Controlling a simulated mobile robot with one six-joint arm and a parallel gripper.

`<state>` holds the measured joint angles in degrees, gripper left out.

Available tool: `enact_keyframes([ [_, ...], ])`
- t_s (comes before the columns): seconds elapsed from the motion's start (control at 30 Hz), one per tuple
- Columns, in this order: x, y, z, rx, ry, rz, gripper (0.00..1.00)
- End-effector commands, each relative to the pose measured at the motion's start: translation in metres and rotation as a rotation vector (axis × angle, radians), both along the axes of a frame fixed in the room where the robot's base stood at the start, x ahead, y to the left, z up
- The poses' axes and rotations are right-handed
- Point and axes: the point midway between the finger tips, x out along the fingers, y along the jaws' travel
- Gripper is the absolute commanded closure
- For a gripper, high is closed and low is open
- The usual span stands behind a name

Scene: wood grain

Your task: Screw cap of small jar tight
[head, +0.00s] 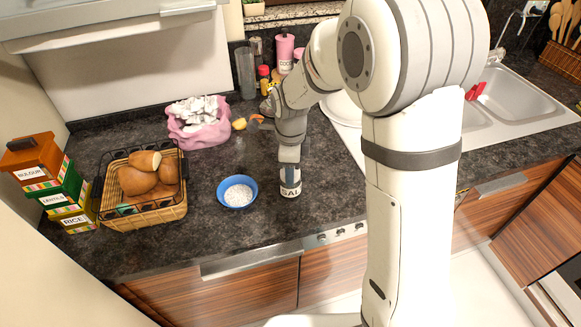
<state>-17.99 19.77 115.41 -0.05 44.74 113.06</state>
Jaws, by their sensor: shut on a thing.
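The small jar (290,189) stands upright on the dark countertop near its front edge, with a pale label reading "SAL". My gripper (289,168) points straight down over it and is shut on the jar's cap. The cap is mostly hidden by the gripper, so I cannot tell how it sits on the rim.
A blue bowl (251,202) of white grains stands just left of the jar. Further left are a bread basket (155,214) and stacked boxes (62,190). A pink bag (200,138) and several containers stand behind. The sink (515,98) is at right.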

Motion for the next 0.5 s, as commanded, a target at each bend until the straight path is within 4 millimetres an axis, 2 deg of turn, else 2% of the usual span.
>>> enact_keyframes([
  [0.13,-0.0017,0.0001,-0.0030,-0.001,0.005,-0.156,0.89],
  [0.17,-0.0017,0.0001,-0.0025,-0.001,0.005,-0.148,0.53],
  [0.43,-0.0010,0.0000,-0.0012,0.000,0.003,-0.145,0.31],
  [0.5,-0.0008,0.0000,-0.0010,-0.001,0.002,-0.144,0.30],
])
